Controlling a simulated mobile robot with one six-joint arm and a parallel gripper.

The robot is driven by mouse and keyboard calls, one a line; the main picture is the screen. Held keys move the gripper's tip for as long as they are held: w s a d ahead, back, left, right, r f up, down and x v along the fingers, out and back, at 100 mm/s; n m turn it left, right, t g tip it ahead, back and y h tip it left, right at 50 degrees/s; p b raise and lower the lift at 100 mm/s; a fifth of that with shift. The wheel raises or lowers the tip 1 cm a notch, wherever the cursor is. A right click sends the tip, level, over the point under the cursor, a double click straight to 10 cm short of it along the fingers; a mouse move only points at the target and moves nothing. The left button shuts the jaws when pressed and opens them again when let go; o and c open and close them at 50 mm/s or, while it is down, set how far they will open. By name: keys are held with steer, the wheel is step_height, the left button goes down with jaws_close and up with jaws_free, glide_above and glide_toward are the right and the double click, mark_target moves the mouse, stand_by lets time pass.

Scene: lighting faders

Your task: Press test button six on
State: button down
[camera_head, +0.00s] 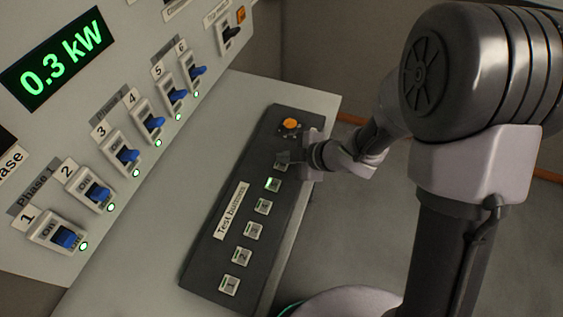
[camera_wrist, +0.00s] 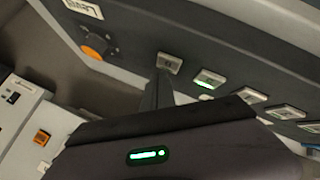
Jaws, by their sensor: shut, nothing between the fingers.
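The dark test button panel (camera_head: 213,262) lies on the grey desk, with a column of small pale buttons. Button six (camera_head: 281,167), the top one, is partly hidden by my gripper (camera_head: 284,157). In the wrist view, button six (camera_wrist: 170,62) shows no green light, though its near edge meets the fingertips. My gripper is shut and empty, its fingertips (camera_wrist: 162,76) at the near edge of button six; I cannot tell whether they touch it. Button five (camera_head: 273,184), beside it, has a bright green light; it also glows in the wrist view (camera_wrist: 208,79).
An orange-topped knob (camera_head: 290,124) sits on the panel just beyond button six. Buttons one to four run down the panel, with button one (camera_head: 229,285) nearest. An upright cabinet with blue switches (camera_head: 128,155) and a 0.3 kW display (camera_head: 60,60) stands at left.

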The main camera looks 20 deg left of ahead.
mark_target(285, 166)
steer(key=shift+f, duration=0.1)
stand_by(0.3)
steer(key=shift+f+b, duration=0.35)
steer(key=shift+f, duration=0.05)
steer(key=shift+r, duration=0.2)
steer(key=shift+r+p, duration=0.3)
steer(key=shift+p, duration=0.25)
steer(key=shift+r, duration=0.1)
step_height(285, 166, up, 6)
steer(key=p, duration=0.5)
steer(key=shift+p, duration=0.4)
